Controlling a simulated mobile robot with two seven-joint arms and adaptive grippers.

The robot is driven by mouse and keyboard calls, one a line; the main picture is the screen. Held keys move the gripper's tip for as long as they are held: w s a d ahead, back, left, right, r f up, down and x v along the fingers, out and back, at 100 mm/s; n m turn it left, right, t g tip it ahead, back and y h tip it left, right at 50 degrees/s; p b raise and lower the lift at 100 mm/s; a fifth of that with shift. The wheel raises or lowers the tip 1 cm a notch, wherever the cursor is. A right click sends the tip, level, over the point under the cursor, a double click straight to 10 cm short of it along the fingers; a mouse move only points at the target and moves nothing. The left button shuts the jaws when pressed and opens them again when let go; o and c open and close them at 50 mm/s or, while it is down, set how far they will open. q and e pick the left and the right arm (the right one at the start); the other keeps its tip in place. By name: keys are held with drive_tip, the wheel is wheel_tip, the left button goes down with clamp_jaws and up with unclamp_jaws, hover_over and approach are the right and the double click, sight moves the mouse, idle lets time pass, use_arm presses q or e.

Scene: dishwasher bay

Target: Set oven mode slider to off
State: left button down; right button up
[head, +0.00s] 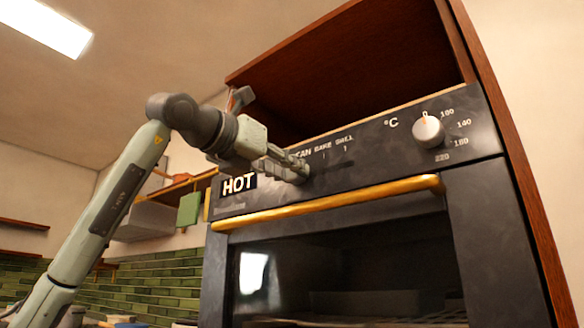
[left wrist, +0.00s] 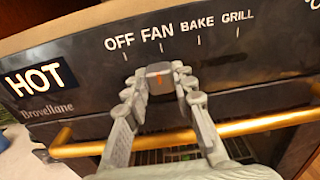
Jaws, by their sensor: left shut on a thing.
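The oven control panel (head: 370,150) is black with a slot and the labels OFF, FAN, BAKE and GRILL. The slider knob (left wrist: 160,76), a dark block with an orange mark, shows in the left wrist view below the FAN label, right of OFF. My left gripper (left wrist: 160,90) is shut on the knob, one finger on each side. In the head view the left gripper (head: 302,170) reaches the panel from the left and hides the knob and the OFF label. The slot is bare to the right of the fingers. My right gripper is in neither view.
A golden handle bar (head: 330,203) crosses the oven door just below the panel and my fingers. A round temperature dial (head: 428,131) is at the panel's right. A HOT sign (head: 239,185) is left of the slot. A wooden cabinet surrounds the oven.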

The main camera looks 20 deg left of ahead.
use_arm(q)
drive_tip(key=a, duration=0.2)
drive_tip(key=w+a, duration=0.1)
drive_tip(key=a, duration=0.1)
drive_tip(key=shift+w+p, duration=0.2)
drive_tip(key=shift+p, duration=0.1)
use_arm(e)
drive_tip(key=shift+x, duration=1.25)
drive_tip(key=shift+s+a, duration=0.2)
use_arm(q)
drive_tip(key=c, duration=1.2)
unclamp_jaws()
drive_tip(key=shift+a, duration=0.1)
drive_tip(key=shift+s, duration=0.1)
drive_tip(key=v, duration=1.2)
